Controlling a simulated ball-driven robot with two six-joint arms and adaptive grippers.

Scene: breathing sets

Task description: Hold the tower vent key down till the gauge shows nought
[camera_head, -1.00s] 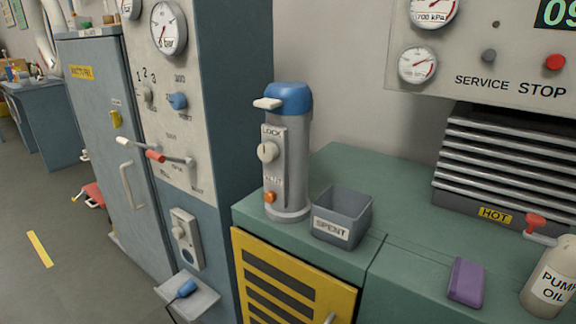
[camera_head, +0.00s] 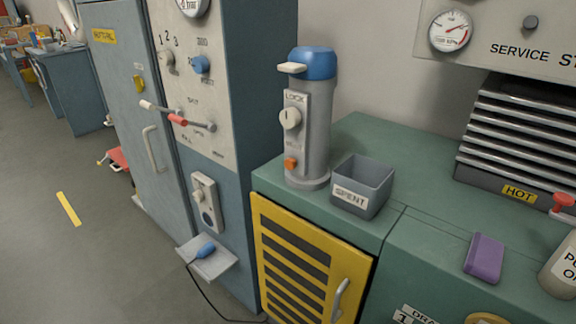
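The tower (camera_head: 318,128) is a grey upright cylinder with a blue cap and a cream lever. It stands on the green bench top. Its front plate bears a pale knob (camera_head: 290,118) under the word LOCK. Below that is an orange key (camera_head: 291,163); the small label above it is too blurred to read. A round gauge (camera_head: 450,31) is on the wall panel at upper right, its red needle off to the right. Another gauge (camera_head: 192,4) on the tall cabinet is cut by the top edge. Neither gripper is in view.
A grey SPENT bin (camera_head: 376,182) stands right of the tower. A purple block (camera_head: 484,257) and a bottle (camera_head: 562,262) are farther right. A finned unit marked HOT (camera_head: 520,193) is behind. A small shelf (camera_head: 222,262) juts out below left. Floor at left is mostly clear.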

